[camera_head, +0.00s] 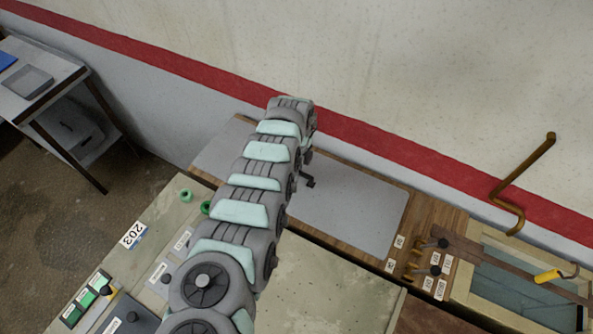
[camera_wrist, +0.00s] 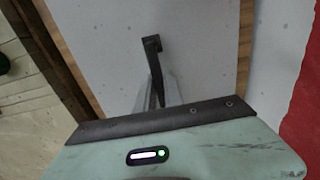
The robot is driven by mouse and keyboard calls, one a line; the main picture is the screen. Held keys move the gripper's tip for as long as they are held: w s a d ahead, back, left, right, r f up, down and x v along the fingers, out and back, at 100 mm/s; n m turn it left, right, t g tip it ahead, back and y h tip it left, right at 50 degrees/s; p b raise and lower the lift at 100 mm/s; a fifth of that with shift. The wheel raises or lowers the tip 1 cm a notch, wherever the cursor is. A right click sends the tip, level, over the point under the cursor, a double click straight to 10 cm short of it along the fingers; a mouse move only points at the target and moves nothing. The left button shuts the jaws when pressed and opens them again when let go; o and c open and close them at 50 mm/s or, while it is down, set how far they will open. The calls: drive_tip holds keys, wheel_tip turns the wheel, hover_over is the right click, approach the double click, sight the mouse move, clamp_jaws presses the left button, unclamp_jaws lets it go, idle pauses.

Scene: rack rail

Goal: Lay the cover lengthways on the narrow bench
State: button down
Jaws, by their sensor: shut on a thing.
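The cover looks to be the flat grey panel (camera_head: 355,205) with a dark handle (camera_head: 308,182) standing up from it. It lies along the wooden bench (camera_head: 432,212) by the wall, its long side running with the bench. In the wrist view the panel (camera_wrist: 200,50) has a strip of wood showing on both sides. My gripper (camera_wrist: 157,88) is shut on the dark handle, which shows between its fingers. In the head view my arm hides the gripper and the panel's middle. I cannot tell whether the panel rests fully on the wood.
A beige counter (camera_head: 330,280) with labels and green rings (camera_head: 186,196) stands in front of the bench. A brass crank-like rod (camera_head: 520,185) and a framed basin (camera_head: 530,270) are at right. A side table (camera_head: 60,90) stands far left. The red-striped wall (camera_head: 400,148) runs close behind.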

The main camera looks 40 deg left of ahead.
drive_tip(key=c, duration=1.4)
unclamp_jaws()
drive_tip(key=shift+o, duration=0.2)
wheel_tip(320, 180, up, 11)
drive_tip(key=shift+f, duration=0.15)
